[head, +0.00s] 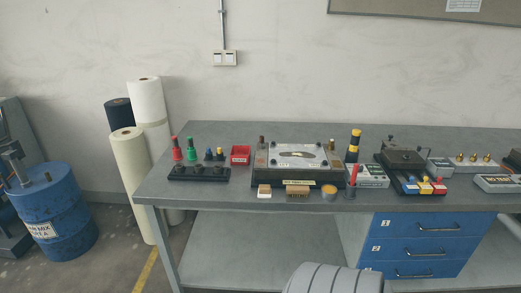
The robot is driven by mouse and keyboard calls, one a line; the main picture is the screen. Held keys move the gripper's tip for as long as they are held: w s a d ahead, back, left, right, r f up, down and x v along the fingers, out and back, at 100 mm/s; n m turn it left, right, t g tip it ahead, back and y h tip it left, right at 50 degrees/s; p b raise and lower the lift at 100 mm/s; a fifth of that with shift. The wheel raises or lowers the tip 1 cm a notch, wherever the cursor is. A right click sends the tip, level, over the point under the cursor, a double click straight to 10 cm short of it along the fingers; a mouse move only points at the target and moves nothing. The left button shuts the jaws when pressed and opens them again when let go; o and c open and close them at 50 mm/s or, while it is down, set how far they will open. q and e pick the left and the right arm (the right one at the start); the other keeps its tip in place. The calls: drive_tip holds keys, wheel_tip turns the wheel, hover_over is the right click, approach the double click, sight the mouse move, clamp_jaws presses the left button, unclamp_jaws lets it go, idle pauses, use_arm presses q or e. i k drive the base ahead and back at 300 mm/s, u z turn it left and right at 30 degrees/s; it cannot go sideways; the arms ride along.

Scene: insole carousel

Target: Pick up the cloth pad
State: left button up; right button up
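Behind the blocks sits a fixture with a light plate (315,158). A dark rack (198,174), red and green bottles (191,150) and a red bin (240,155) stand left. A black press (404,160) stands right. The bench's front left is clear.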

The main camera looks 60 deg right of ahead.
sight(265, 191)
drive_tip(key=z, duration=0.75)
drive_tip(key=i, duration=1.1)
drive_tip(key=z, duration=0.85)
